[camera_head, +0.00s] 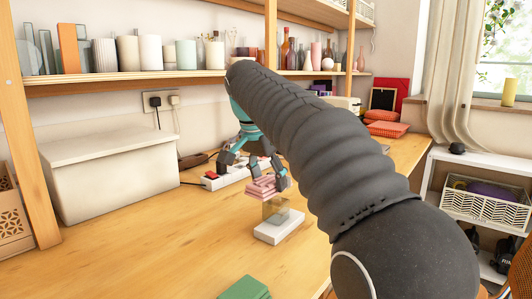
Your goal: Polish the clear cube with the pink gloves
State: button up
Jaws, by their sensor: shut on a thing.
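My gripper (258,170) is shut on the folded pink gloves (264,188) and holds them above the wooden table. The clear cube (277,210), which looks yellowish, rests on a white block (279,229) on the table, right below the gloves. The gloves overlap the cube's upper left in this view; I cannot tell whether they touch it. My dark sleeved arm reaches in from the lower right and hides part of the table behind it.
A large cream box (118,172) stands at the left against the wall. A power strip (222,177) lies behind my gripper. A green folded item (245,289) lies at the front edge. A shelf of vases (130,78) runs above. The table's left front is clear.

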jog(key=shift+r, duration=2.8)
